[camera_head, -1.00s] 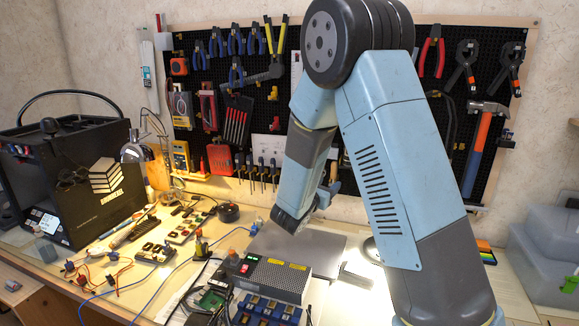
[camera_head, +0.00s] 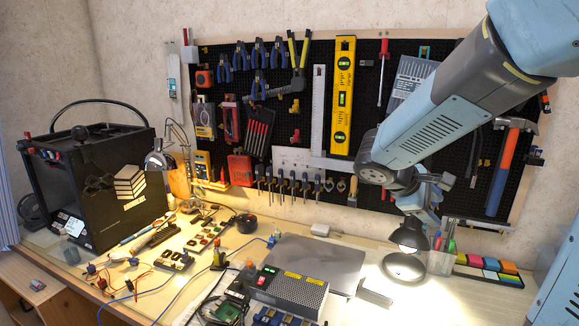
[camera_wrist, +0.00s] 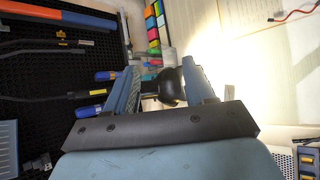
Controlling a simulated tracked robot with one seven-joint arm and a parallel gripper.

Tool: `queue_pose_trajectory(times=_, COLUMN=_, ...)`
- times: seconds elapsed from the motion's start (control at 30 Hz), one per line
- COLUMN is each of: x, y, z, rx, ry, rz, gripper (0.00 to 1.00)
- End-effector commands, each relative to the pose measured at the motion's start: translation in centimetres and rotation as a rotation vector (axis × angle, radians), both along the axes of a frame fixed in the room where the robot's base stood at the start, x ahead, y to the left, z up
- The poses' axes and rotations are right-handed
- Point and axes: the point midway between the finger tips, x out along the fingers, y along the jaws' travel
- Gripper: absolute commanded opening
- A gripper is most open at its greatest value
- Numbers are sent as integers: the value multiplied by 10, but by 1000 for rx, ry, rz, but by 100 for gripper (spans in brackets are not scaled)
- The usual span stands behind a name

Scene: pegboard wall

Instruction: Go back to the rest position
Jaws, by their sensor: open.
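My gripper (camera_wrist: 161,88) is open in the wrist view, its two blue-grey fingers apart with nothing held between them. The black head of the desk lamp (camera_wrist: 171,86) shows past the gap between the fingers; I cannot tell how far it is from them. In the head view my arm comes in from the upper right and bends down in front of the pegboard, with its wrist just above the lit desk lamp (camera_head: 409,236). The fingertips are hard to make out there.
The pegboard (camera_head: 300,115) holds pliers, a yellow level (camera_head: 343,95) and a hammer (camera_head: 505,165). A black 3D printer (camera_head: 100,185) stands at the left. A power supply (camera_head: 290,290) and coloured sticky notes (camera_head: 490,268) lie on the bench. The grey mat (camera_head: 305,262) is clear.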

Motion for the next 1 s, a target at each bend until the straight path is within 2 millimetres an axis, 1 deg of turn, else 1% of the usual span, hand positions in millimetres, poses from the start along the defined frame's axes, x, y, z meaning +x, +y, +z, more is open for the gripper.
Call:
queue_pose_trajectory(times=0.03, x=-11, y=-1, z=4, rx=51, ry=-31, rz=-39, gripper=54)
queue_pose_trajectory(times=0.2, x=-45, y=5, z=8, rx=230, ry=-120, rz=-164, gripper=54)
queue_pose_trajectory(times=0.37, x=-73, y=15, z=13, rx=399, ry=-214, rz=-273, gripper=54)
queue_pose_trajectory(times=0.5, x=-95, y=28, z=19, rx=548, ry=-297, rz=-363, gripper=54)
queue_pose_trajectory(times=0.8, x=-131, y=62, z=37, rx=867, ry=-481, rz=-530, gripper=54)
queue_pose_trajectory(times=1.0, x=-145, y=80, z=49, rx=1028, ry=-572, rz=-601, gripper=54)
